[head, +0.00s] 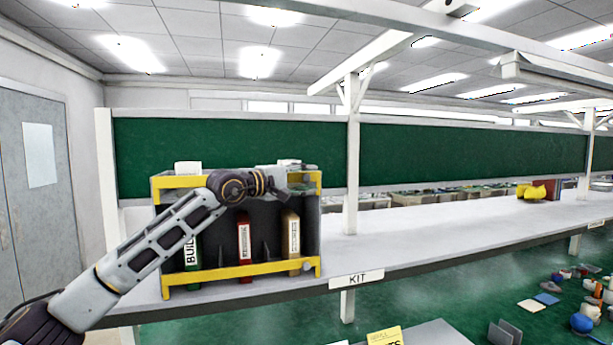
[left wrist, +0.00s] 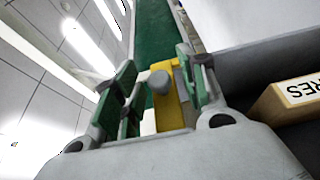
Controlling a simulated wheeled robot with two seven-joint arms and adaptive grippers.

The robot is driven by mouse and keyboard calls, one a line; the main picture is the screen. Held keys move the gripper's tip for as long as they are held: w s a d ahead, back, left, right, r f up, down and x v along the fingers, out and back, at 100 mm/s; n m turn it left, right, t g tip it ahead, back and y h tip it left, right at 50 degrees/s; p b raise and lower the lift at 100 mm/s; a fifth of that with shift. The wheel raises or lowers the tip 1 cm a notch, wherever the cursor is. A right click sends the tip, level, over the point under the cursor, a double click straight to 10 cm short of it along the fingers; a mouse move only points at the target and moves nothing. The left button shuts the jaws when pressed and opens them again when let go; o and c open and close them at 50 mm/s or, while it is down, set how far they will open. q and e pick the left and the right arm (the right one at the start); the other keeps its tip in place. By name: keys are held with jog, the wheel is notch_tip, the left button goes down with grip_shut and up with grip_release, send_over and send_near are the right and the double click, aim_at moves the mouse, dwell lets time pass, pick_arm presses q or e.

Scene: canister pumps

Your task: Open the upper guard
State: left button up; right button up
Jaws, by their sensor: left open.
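The rack (head: 216,225) stands on the white shelf, with the yellow upper guard (head: 180,182) across its top front. The yellow lower guard (head: 235,271) runs across its bottom front. My left gripper (head: 284,186) is at the right part of the upper guard, and my arm hides the guard's middle. In the left wrist view my open gripper (left wrist: 160,95) has its green-padded fingers on either side of the yellow guard (left wrist: 167,108) and a grey knob (left wrist: 159,81) on it. Contact cannot be told. My right gripper is not in view.
Green, red and tan binders stand in the rack; the tan one (head: 291,240) is just below my gripper. White items sit on the rack's top. A white post (head: 351,160) stands to the right. The shelf (head: 440,220) is clear up to a yellow object (head: 531,191).

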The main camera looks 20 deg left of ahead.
pick_arm(q)
jog(key=shift+w+d, duration=0.2)
jog(key=shift+w, duration=0.05)
grip_shut()
dwell(0.3)
